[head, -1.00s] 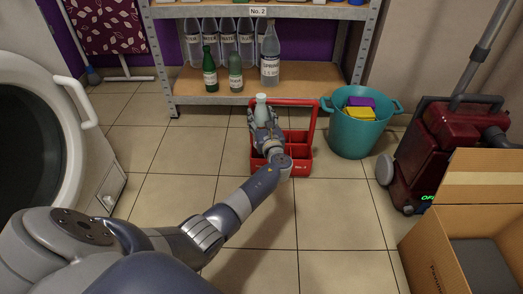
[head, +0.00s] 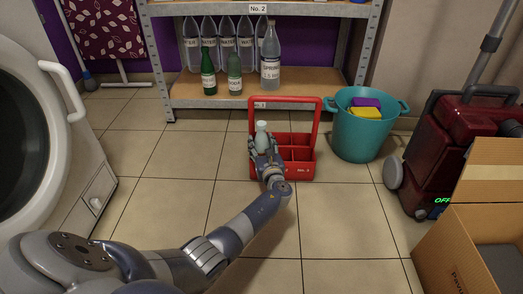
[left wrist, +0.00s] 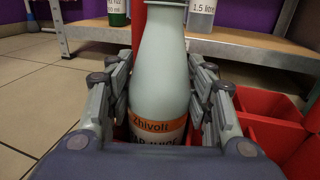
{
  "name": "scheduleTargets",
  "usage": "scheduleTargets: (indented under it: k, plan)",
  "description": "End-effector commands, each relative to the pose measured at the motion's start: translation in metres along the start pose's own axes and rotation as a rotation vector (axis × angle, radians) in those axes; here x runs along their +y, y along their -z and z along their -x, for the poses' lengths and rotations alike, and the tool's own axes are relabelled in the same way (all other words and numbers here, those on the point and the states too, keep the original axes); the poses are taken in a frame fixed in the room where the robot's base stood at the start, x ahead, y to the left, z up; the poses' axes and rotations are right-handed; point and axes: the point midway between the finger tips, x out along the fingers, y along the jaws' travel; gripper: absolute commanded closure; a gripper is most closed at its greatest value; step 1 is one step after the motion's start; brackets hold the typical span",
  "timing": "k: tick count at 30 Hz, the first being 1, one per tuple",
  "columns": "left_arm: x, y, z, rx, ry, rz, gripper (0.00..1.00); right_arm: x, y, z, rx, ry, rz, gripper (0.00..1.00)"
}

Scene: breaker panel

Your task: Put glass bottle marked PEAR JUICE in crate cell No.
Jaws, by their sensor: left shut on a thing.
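The pale glass bottle (head: 262,130) is upright in my left gripper (head: 264,150), at the left side of the red crate (head: 309,157). In the left wrist view, the bottle (left wrist: 158,70) stands between both fingers (left wrist: 160,105). Its orange and white label reads "Zhivolt", with a partly hidden line ending in what looks like "JUICE". Red crate walls (left wrist: 268,132) show to the right, and a red upright (left wrist: 139,25) rises behind the bottle. The bottle's base is hidden, so I cannot tell whether it touches the cell floor. My right gripper is out of view.
A shelf (head: 190,88) behind the crate holds two green bottles (head: 234,75) and several clear ones. A teal tub (head: 362,133) stands right of the crate. A dark red machine (head: 440,140) and a cardboard box (head: 432,252) are farther right. Floor left of the crate is clear.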

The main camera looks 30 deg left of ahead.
Motion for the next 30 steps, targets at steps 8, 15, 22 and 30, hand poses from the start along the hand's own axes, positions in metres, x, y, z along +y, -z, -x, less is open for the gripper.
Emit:
scheduleTargets:
  k: [8,15,22,30]
  plan:
    - [-0.001,0.002,-0.001,-0.003,0.000,0.002,0.82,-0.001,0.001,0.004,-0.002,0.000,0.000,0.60]
    - [0.000,0.006,0.000,-0.001,0.000,0.001,0.31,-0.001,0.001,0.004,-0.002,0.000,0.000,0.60]
    - [0.000,0.006,0.000,-0.001,0.000,0.001,0.31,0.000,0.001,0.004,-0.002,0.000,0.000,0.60]
    - [0.000,0.002,0.008,0.002,0.001,-0.001,0.31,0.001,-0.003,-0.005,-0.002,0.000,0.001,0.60]
